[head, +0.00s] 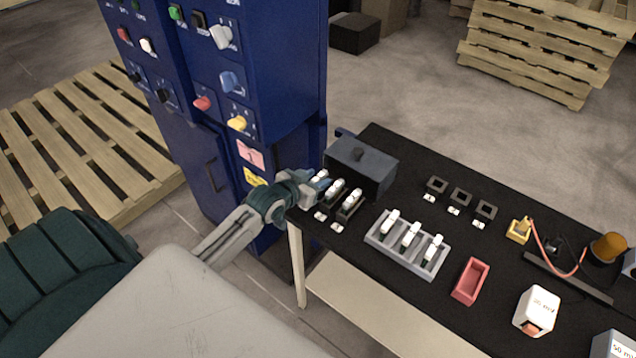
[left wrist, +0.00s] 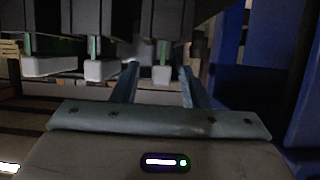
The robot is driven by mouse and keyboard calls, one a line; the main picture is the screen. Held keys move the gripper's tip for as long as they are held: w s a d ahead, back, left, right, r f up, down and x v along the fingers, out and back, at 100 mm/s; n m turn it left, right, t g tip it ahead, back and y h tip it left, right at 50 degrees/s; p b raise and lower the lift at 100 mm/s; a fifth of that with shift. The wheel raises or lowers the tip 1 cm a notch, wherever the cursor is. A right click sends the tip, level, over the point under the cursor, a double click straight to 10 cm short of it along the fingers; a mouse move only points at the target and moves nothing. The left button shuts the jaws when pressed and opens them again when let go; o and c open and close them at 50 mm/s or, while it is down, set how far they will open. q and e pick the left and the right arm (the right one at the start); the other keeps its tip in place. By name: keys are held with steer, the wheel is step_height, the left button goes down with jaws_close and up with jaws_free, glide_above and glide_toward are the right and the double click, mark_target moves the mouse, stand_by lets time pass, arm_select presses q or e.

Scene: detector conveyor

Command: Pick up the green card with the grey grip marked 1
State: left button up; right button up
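Three cards with pale grey grips stand in dark slots beside the dark grey box at the table's left end: one at the gripper (head: 321,175), a middle one (head: 337,187) and a right one (head: 354,194). My left gripper (head: 314,184) is at the leftmost one. In the left wrist view its fingers (left wrist: 160,90) are apart, one on each side of a pale grip (left wrist: 162,75) on a green card, with gaps visible. Two more grips, left (left wrist: 50,67) and middle (left wrist: 100,70), show there. No number is readable on the grips. My right gripper is not in view.
A grey rack (head: 378,245) holds three more pale-gripped cards. The dark grey box (head: 362,165) stands close behind the slots. A red tray (head: 470,281), a white box (head: 537,310) and black square holders (head: 460,196) are farther right. A blue cabinet (head: 285,70) stands left of the table.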

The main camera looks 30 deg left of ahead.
mark_target(321, 174)
arm_select(q)
steer(key=x, duration=0.3)
steer(key=shift+w+f, duration=0.15)
jaws_close()
step_height(321, 174, up, 4)
steer(key=shift+f+b, duration=0.15)
steer(key=shift+b, duration=0.35)
steer(key=s+r+b, duration=0.1)
steer(key=s, duration=1.5)
steer(key=shift+d+r, duration=0.2)
steer(key=shift+d, duration=0.25)
